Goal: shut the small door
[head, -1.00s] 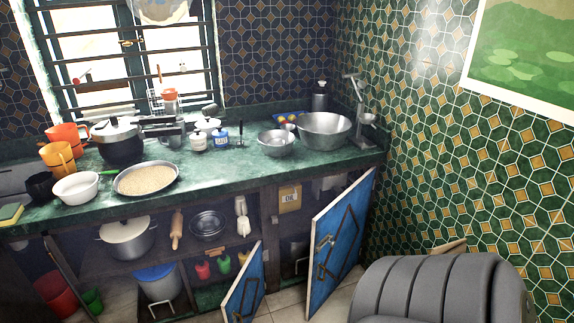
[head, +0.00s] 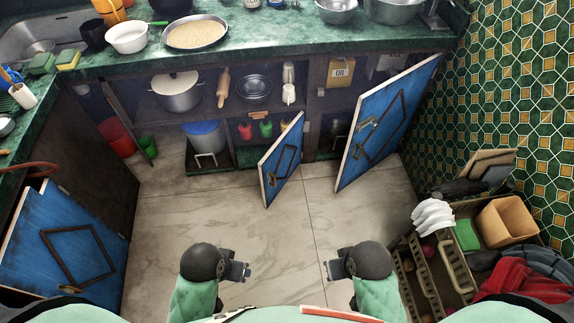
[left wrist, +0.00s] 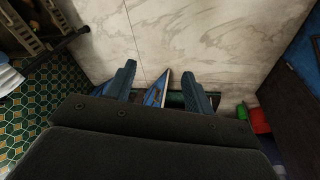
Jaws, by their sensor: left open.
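The small door (head: 282,160) is a blue panel with a dark diamond-shaped frame and a brass-coloured handle. It stands open, swung out from the middle of the cabinet under the counter. My left gripper (head: 243,271) is low in the head view, in front of the small door and apart from it. In the left wrist view its fingers (left wrist: 160,80) are spread and empty, with part of the small door (left wrist: 156,92) seen beyond them. My right gripper (head: 329,270) is to the right at similar height, touching nothing; its jaw opening is too small to judge.
A larger blue door (head: 385,125) stands open to the right of the small one. Another blue door (head: 75,250) is at the left. A crate with clutter (head: 440,290) stands at the lower right. The tiled floor (head: 220,215) between is clear.

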